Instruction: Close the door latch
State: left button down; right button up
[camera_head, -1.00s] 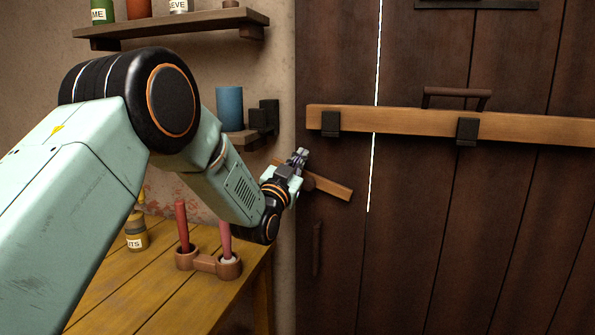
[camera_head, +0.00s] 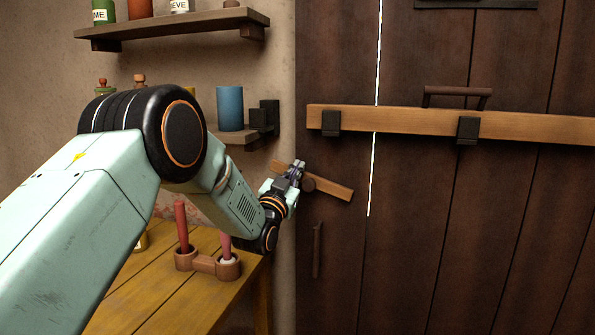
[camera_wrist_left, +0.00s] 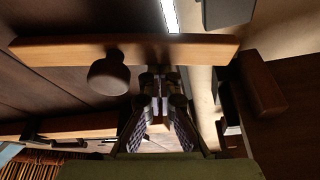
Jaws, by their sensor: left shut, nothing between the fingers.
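The door latch (camera_head: 335,190) is a short wooden bar with a round knob, tilted down to the right at the left edge of the dark plank door (camera_head: 420,220). My left gripper (camera_head: 297,168) is shut and empty at the latch's left part, covering some of it. In the left wrist view the latch (camera_wrist_left: 205,47) crosses above my shut fingers (camera_wrist_left: 160,88), with its round knob (camera_wrist_left: 108,75) left of them. The fingertips are close to the bar; I cannot tell whether they touch it. My right gripper is not in view.
A long wooden bar (camera_head: 400,120) lies across the door in dark brackets, with a handle (camera_head: 456,92) above. A small shelf with a blue cup (camera_head: 229,108) is left of the latch.

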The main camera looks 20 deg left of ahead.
pick_arm(q)
jog(key=f+n+b, duration=0.1)
jog(key=f, duration=0.1)
jog(key=a+f+n+y+b, duration=0.1)
jog(key=f+n, duration=0.1)
jog(key=shift+s, duration=0.1)
jog(key=shift+r, duration=0.1)
